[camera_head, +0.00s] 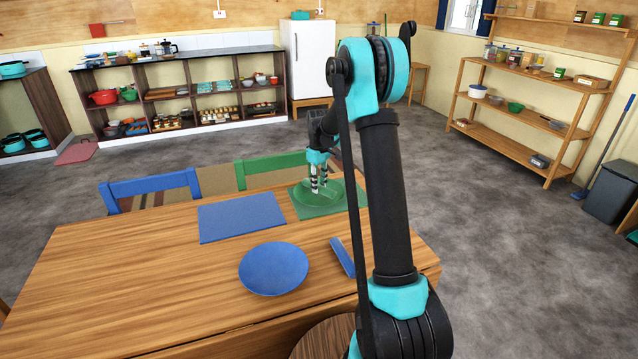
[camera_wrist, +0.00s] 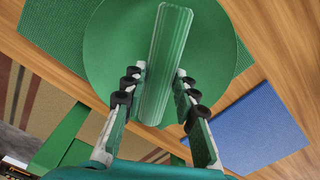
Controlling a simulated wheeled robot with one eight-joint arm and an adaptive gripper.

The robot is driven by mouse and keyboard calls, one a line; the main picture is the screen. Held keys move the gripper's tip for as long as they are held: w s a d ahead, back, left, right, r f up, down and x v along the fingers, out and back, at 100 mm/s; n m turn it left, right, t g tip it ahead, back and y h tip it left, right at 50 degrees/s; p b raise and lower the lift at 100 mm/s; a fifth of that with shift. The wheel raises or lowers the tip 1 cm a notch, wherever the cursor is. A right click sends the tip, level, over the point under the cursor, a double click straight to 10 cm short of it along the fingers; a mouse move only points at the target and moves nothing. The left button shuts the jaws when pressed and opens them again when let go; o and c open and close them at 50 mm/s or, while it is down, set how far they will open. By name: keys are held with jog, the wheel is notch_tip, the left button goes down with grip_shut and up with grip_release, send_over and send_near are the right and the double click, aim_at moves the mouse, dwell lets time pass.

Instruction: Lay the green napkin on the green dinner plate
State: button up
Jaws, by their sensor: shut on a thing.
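The green dinner plate (camera_head: 342,193) lies on a green placemat (camera_head: 307,212) at the far side of the wooden table. In the wrist view the plate (camera_wrist: 112,55) fills the upper middle, with the placemat (camera_wrist: 50,32) around it. The green napkin (camera_wrist: 165,60), a long folded ridged strip, is between the fingers of my gripper (camera_wrist: 158,98). In the head view my gripper (camera_head: 319,180) points down over the plate. The napkin overlaps the plate in the wrist view; I cannot tell whether it touches it. The napkin is hard to make out in the head view.
A blue placemat (camera_head: 240,217) lies left of the green one. A blue plate (camera_head: 273,268) and a folded blue napkin (camera_head: 343,257) lie nearer on the table. A blue chair (camera_head: 150,187) and a green chair (camera_head: 268,164) stand behind it. The table's left part is clear.

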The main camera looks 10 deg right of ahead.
jog(key=shift+f, duration=0.4)
jog(key=o, duration=1.1)
notch_tip(320, 180, up, 12)
